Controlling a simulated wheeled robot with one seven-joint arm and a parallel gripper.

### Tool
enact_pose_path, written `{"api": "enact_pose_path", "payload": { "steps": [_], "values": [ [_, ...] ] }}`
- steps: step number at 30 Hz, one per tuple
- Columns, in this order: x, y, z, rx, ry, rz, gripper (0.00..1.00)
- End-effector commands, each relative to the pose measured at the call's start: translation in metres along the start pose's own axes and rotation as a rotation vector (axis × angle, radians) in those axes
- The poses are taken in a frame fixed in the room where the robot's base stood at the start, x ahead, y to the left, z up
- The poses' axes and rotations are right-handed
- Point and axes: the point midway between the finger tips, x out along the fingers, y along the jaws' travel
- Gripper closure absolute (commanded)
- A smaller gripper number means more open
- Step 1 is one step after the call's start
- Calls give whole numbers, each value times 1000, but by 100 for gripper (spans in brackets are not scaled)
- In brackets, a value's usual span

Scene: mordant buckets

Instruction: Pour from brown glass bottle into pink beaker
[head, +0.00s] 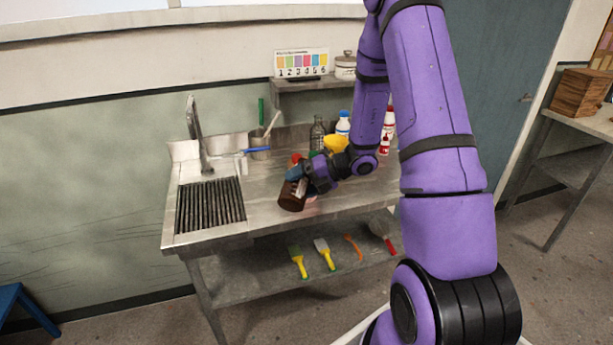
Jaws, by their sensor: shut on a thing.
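The brown glass bottle (291,198) is at the front part of the steel worktop, with a pale label partly showing. It looks tilted, but its neck is hidden by my gripper. My gripper (298,179) is shut on the bottle, reaching in from the right. A small pink patch (312,199) shows just right of the bottle, below my gripper. It may be the pink beaker, but most of it is hidden. I cannot tell whether any liquid flows.
A sink with a dark drain grid (210,205) is at the left. Brushes (298,261) lie on the lower shelf.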

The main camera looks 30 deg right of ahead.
Motion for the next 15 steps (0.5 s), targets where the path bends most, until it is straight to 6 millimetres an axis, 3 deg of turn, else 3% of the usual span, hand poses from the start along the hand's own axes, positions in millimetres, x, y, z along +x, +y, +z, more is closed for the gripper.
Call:
{"api": "enact_pose_path", "payload": {
  "steps": [15],
  "values": [
    [-1,3,0,26,11,12,64]
  ]
}}
